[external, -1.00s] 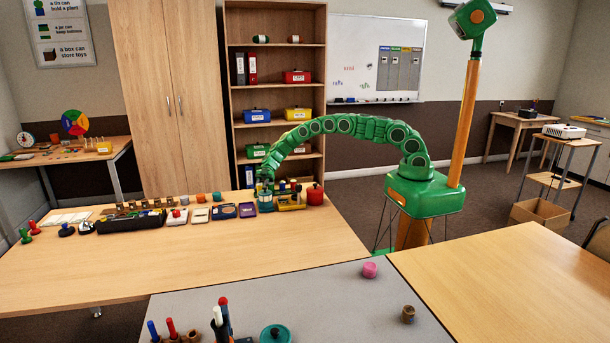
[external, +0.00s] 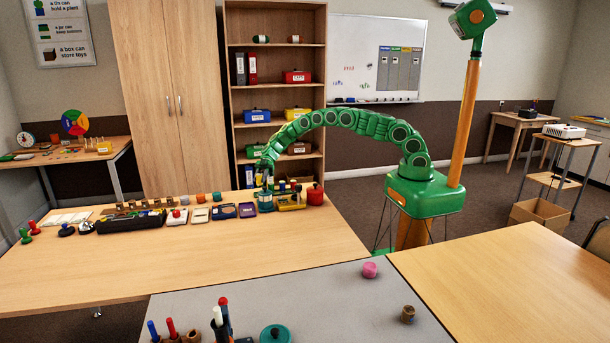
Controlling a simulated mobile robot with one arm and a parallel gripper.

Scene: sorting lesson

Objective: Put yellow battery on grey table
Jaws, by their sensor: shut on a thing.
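My gripper (external: 266,176) is above the teal container (external: 266,203) near the right part of the far wooden table. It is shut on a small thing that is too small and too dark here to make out. I cannot pick out a yellow battery for certain. The grey table (external: 325,302) is in the front, its top clear in the middle. On it are a pink piece (external: 369,270), a brown wooden piece (external: 408,314), a teal round lid (external: 275,334) and several upright pens at the front left.
The wooden table (external: 150,255) has a long row of small items along its back. A red pot (external: 315,194) and a yellow tray (external: 291,205) stand close to the right of my gripper. Another bare wooden table (external: 490,270) adjoins the grey one.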

